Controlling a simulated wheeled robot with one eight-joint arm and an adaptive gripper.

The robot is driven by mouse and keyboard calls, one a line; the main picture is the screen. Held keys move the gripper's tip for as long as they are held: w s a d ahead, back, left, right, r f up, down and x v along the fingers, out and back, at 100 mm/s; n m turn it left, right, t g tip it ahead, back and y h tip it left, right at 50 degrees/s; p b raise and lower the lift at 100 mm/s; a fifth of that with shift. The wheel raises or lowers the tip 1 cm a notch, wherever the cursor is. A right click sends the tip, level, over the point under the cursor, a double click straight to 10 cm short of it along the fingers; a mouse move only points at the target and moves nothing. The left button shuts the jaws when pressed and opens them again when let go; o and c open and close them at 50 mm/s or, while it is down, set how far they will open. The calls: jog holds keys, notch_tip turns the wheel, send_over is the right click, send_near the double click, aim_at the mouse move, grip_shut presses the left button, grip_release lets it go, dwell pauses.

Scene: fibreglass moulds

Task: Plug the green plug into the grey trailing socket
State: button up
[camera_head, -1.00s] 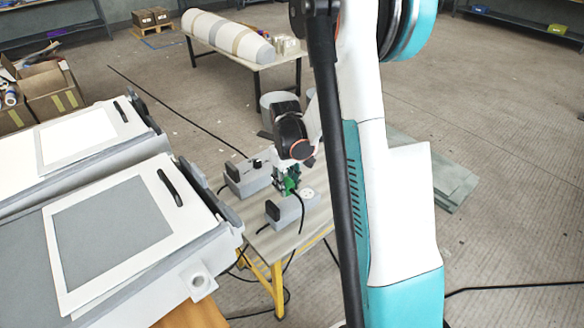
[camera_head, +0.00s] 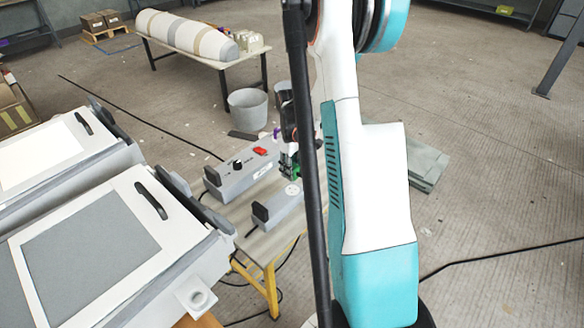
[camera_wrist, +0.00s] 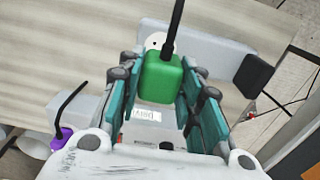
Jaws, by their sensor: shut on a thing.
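My gripper (camera_wrist: 159,95) is shut on the green plug (camera_wrist: 160,78), which sits between its two teal fingers with a black cable rising from it. The grey trailing socket (camera_wrist: 215,62) lies beyond the plug in the wrist view, its round white outlet face (camera_wrist: 154,41) partly hidden by plug and cable. In the head view my gripper (camera_head: 288,163) is low over the small table, partly hidden by my arm. The trailing socket (camera_head: 281,209) lies just in front of it, with a black end piece. I cannot tell whether the plug touches the outlet.
A second grey box (camera_head: 238,178) with a black knob and red switch (camera_head: 260,151) stands beside the socket on the small table (camera_head: 252,243). A purple plug (camera_wrist: 62,138) lies at the left of the wrist view. Large white moulds (camera_head: 90,235) stand left.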

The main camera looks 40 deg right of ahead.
jog(key=shift+f+b, duration=1.6)
jog(key=shift+f, duration=1.15)
jog(key=shift+b, duration=0.35)
dwell(0.3)
jog(key=shift+f+b, duration=0.55)
jog(key=shift+f, duration=0.05)
jog(key=o, duration=1.1)
jog(key=shift+c, duration=0.2)
jog(key=shift+r, duration=0.15)
notch_tip(320, 180, up, 12)
jog(key=shift+f, duration=0.1)
